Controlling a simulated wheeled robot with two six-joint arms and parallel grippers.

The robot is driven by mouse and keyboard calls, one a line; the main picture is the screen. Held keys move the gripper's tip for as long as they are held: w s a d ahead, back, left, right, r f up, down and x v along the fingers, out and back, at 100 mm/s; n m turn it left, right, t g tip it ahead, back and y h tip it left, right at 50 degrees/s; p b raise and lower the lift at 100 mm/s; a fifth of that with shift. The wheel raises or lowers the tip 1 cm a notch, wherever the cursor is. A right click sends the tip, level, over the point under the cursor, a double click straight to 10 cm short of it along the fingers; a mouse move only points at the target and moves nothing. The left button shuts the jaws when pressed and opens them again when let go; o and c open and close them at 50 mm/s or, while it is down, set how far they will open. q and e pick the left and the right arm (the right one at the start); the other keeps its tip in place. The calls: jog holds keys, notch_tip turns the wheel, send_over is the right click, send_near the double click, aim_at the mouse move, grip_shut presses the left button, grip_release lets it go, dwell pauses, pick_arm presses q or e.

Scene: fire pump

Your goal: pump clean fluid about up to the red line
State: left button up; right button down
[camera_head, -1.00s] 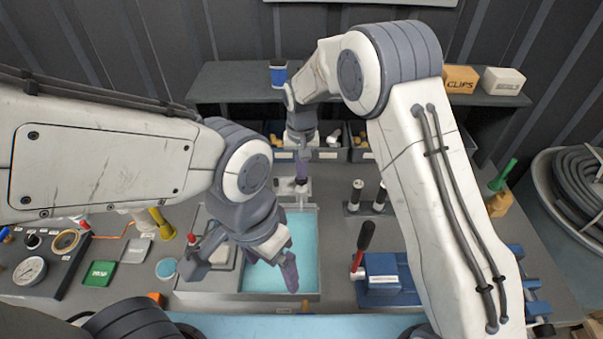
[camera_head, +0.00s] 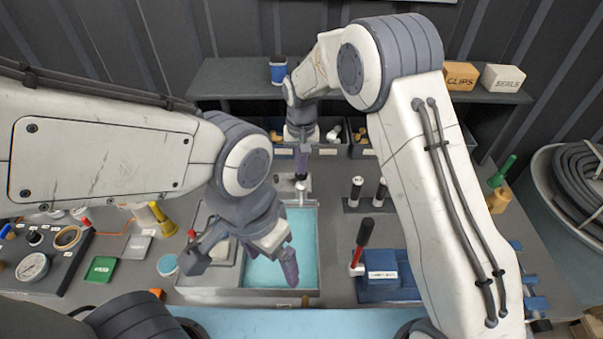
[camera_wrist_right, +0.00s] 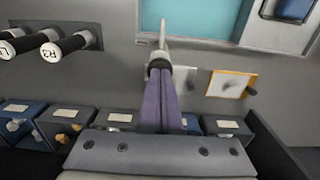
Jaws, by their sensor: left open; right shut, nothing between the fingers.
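The basin (camera_head: 216,291) holds pale blue, clear-looking fluid (camera_head: 304,246) at the middle of the bench. My left gripper (camera_head: 241,270) is open and empty above its left and front part, hiding some of it. My right gripper (camera_head: 301,178) is shut and empty, pointing down at the basin's back edge. In the right wrist view its purple fingers (camera_wrist_right: 161,88) are together, tips at a dark collar with a pale spout (camera_wrist_right: 163,38) towards the basin. I cannot tell if they touch it. A red-and-black lever (camera_head: 361,243) stands at a blue block (camera_head: 390,270). I cannot make out a red line.
Two black-handled posts (camera_head: 357,187) stand right of the basin. A gauge (camera_head: 33,267), a green pad (camera_head: 101,269) and a yellow funnel-like piece (camera_head: 162,218) lie left. Bins (camera_head: 334,151) line the back below a shelf (camera_head: 370,80). My right arm covers the bench's right part.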

jog(key=shift+s+f+b, duration=0.1)
jog(key=shift+f+b, duration=0.45)
jog(key=shift+f, duration=0.65)
jog(key=shift+r+p, duration=1.15)
jog(key=shift+r, duration=0.4)
jog(key=shift+f, duration=0.15)
